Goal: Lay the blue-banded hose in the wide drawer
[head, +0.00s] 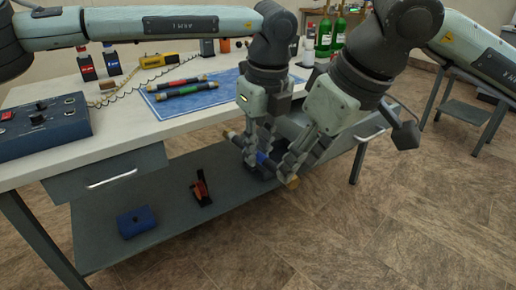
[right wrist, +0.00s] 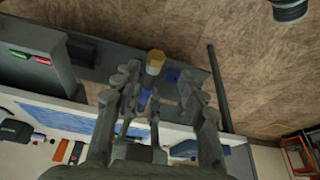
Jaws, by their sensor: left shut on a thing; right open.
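The blue-banded hose (head: 262,159) has tan ends and is tilted, below the table's front edge in the head view. My left gripper (head: 257,152) is shut on it. My right gripper (head: 292,165) is open, close to the hose's near end. In the right wrist view the hose (right wrist: 146,97) lies between my right gripper's spread fingers (right wrist: 160,92), its yellowish end toward the floor. The wide drawer (head: 362,136) is at the table's right, behind my grippers, and looks pulled out. Its inside is mostly hidden.
Two other hoses (head: 180,88) lie on a blue mat (head: 205,98). A control box (head: 42,127) stands at the left, above a shut narrow drawer (head: 110,172). The lower shelf (head: 165,222) holds a blue box (head: 136,221) and a red-and-black item (head: 201,190).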

